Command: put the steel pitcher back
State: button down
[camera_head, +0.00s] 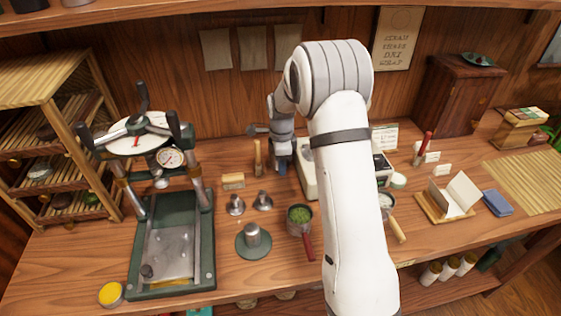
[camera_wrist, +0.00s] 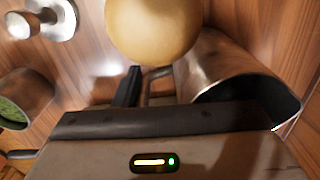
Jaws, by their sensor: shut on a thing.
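In the wrist view the steel pitcher (camera_wrist: 235,62) is at the right, its dark open mouth facing the lower right. Its thin handle (camera_wrist: 155,78) meets the dark fingers of my gripper (camera_wrist: 140,88), which is shut on it. In the head view my gripper (camera_head: 283,168) is low over the middle of the bench, near the back wall. The pitcher is not clearly visible there; my arm covers much of that area. I cannot tell whether its base touches the wood.
A pale round knob (camera_wrist: 152,28) is close beside the pitcher. A wooden-handled tool (camera_head: 257,160) stands left of my gripper. Small steel weights (camera_head: 236,205) and a pan of green leaves (camera_head: 300,214) are in front. A green press (camera_head: 178,245) stands left.

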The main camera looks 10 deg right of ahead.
jog(key=shift+f, duration=0.2)
jog(key=c, duration=0.9)
grip_release()
jog(key=shift+r, duration=0.1)
